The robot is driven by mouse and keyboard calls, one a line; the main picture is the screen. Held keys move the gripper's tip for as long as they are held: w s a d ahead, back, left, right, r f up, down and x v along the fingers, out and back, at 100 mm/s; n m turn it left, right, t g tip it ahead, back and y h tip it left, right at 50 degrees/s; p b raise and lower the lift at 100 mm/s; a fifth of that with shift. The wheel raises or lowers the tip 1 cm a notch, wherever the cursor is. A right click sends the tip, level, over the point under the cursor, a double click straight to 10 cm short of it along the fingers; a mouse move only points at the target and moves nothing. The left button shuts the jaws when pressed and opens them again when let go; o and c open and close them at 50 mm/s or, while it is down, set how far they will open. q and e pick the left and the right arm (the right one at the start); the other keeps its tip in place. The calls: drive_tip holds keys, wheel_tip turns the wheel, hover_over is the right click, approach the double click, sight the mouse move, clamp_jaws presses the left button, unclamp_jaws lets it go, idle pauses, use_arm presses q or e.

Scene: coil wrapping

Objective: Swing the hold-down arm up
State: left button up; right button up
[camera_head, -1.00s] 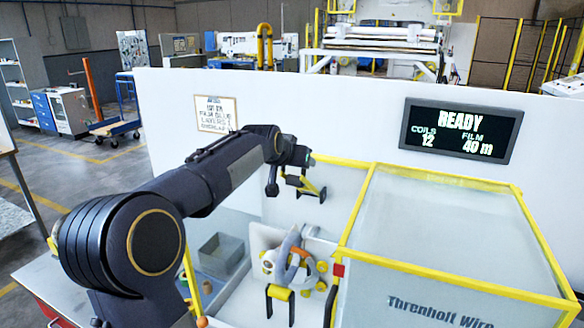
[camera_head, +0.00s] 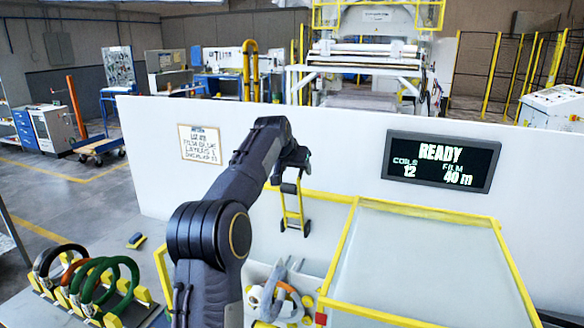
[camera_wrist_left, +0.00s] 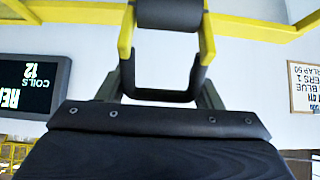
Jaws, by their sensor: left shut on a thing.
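The hold-down arm (camera_head: 293,213), a yellow frame with black parts, stands steeply against the white wall in the head view. My left gripper (camera_head: 290,184) is shut on it near its upper end. In the left wrist view the hold-down arm (camera_wrist_left: 208,40) shows yellow side plates and a black roller, with a black U-shaped bar by my left gripper (camera_wrist_left: 160,92). The exact contact is partly hidden. A grey and orange coil (camera_head: 282,290) sits below in the wrapping station, apart from the gripper. My right gripper is not in view.
A yellow-edged clear guard (camera_head: 430,265) stands right of the coil. A rack with several coils (camera_head: 95,285) is at the lower left. The white wall (camera_head: 150,165) behind carries a notice (camera_head: 199,146) and a READY display (camera_head: 440,162).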

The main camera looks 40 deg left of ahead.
use_arm(q)
drive_tip(key=shift+w+d+f+g, duration=0.1)
drive_tip(key=shift+w+f+g, duration=0.2)
drive_tip(key=shift+f, duration=0.3)
drive_tip(key=o, duration=1.1)
drive_tip(key=shift+o, duration=0.2)
drive_tip(key=shift+w+r, duration=0.1)
drive_tip(key=shift+w, duration=0.05)
drive_tip(key=b+v, duration=0.1)
drive_tip(key=v, duration=0.7)
